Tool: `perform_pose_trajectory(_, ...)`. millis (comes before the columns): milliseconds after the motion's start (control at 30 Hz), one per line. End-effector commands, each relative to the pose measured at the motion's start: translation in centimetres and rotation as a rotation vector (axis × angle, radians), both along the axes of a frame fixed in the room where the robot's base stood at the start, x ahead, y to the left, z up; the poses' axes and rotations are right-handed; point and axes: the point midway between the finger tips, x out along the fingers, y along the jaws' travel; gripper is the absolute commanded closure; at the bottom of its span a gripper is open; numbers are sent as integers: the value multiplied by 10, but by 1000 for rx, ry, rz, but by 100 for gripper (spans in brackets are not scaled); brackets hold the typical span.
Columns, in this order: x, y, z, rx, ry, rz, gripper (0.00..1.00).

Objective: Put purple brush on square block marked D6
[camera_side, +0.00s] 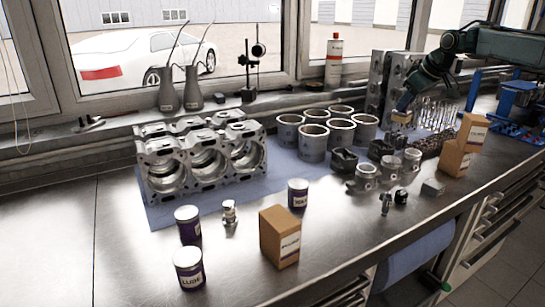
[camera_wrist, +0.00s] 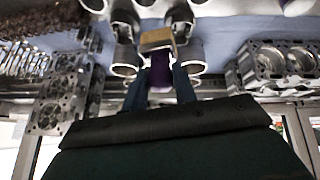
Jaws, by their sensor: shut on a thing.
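My gripper (camera_side: 404,102) is at the right back, above the bench beside the upright cylinder head. It is shut on the purple brush (camera_wrist: 159,68), whose tan end (camera_wrist: 157,39) points away from the fingers in the wrist view. In the side view only the tan end of the brush (camera_side: 400,117) shows clearly; it is held in the air. A small grey block (camera_side: 432,188) lies near the bench's front right. No D6 mark is legible on it, so I cannot tell whether it is the square block.
Several cylinder liners (camera_side: 313,143) stand left of my gripper, with pistons (camera_side: 362,178) in front. The engine block (camera_side: 200,155) is on a blue mat. Cardboard boxes (camera_side: 280,237), (camera_side: 462,146) and labelled cans (camera_side: 188,268) stand toward the front. The far left bench is clear.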

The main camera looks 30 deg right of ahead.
Motion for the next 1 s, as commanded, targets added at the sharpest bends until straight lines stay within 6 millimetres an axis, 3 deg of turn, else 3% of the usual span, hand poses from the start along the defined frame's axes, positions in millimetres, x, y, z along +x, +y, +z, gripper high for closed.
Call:
perform_pose_trajectory(33, -14, -18, 3, -1, -2, -36, 97)
perform_pose_trajectory(200, -55, -62, 7, -1, 0, -130, 97)
perform_pose_trajectory(400, -90, -92, 10, -2, 0, -205, 97)
perform_pose_trajectory(767, -103, -103, 10, -2, 1, -232, 97)
perform_pose_trajectory(1000, -103, -102, -10, 1, 3, -231, 97)
